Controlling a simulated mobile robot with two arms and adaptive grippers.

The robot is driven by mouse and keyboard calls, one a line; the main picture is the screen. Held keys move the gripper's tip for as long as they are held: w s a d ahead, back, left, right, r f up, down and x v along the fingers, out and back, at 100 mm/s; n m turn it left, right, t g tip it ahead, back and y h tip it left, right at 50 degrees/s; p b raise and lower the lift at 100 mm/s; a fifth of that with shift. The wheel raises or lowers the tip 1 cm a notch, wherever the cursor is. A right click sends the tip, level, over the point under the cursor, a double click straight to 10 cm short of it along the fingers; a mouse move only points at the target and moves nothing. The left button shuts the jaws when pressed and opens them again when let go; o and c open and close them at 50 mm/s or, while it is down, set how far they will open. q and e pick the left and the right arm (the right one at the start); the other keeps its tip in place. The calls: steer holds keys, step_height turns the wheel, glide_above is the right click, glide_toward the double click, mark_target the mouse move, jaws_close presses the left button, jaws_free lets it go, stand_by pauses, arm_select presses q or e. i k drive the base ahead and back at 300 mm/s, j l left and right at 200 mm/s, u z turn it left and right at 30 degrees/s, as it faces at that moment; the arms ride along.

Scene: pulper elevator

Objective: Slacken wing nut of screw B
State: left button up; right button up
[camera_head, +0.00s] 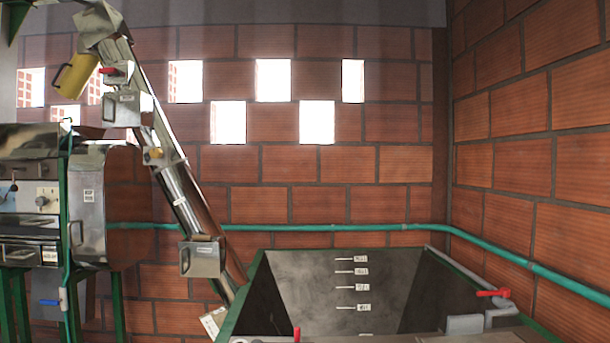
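A slanted metal elevator tube (182,190) rises from the tank at lower centre to the upper left. A box with a handle (203,257) is fixed low on the tube, and another box (128,108) sits near its top. A small brass-coloured part (153,154) shows midway on the tube; I cannot tell whether it is a wing nut. No wing nut or screw marked B can be made out at this size. Neither of my grippers is in view.
An open tank (345,290) with level labels inside fills the lower centre. A red-handled valve (492,293) is at its right. A metal machine (100,205) on green legs stands at left. A green pipe (330,228) runs along the brick walls.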

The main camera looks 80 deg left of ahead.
mark_target(42, 169)
steer(key=u, duration=4)
